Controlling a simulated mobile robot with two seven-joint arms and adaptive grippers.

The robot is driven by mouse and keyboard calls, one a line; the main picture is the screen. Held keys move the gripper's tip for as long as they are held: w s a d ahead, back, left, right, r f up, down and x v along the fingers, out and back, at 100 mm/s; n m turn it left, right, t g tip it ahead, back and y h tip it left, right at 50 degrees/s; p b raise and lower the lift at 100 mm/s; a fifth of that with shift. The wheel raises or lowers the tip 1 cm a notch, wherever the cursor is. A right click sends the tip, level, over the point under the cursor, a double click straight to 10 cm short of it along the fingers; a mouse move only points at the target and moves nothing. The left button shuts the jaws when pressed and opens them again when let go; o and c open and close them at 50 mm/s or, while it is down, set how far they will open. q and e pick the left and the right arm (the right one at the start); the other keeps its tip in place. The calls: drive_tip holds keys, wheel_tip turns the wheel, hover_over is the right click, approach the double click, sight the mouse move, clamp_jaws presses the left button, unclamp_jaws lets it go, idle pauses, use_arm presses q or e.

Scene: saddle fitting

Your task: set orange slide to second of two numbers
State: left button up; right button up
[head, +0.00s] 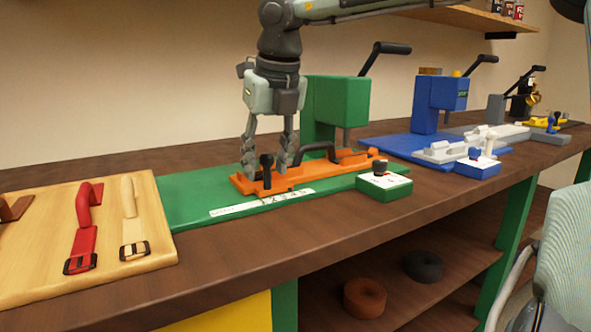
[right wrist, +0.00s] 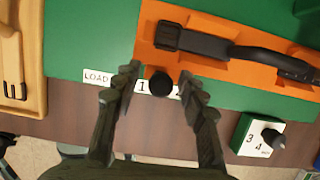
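The orange slide (head: 318,167) lies on the green base plate (head: 190,203), with a black knob (head: 266,172) standing upright at its near left end. My right gripper (head: 265,163) points down at this knob. In the right wrist view the knob (right wrist: 160,83) is between the fingertips of my right gripper (right wrist: 159,82), with gaps on both sides. A white scale strip (head: 235,208) runs along the front; LOAD and 1 read in the wrist view, and the fingers hide part of it. A green box (head: 384,188) has a white top reading 3 and 4 in the wrist view (right wrist: 257,143). My left gripper is out of view.
A green press (head: 337,102) with a black lever stands behind the slide. A wooden board (head: 50,225) with red and cream straps lies left. A blue press (head: 437,98) and its blue box (head: 477,168) stand right. The bench's front edge (head: 300,235) is clear.

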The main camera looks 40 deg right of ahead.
drive_tip(key=shift+r, duration=0.1)
drive_tip(key=shift+p+v, duration=1.55)
drive_tip(key=shift+v, duration=1.4)
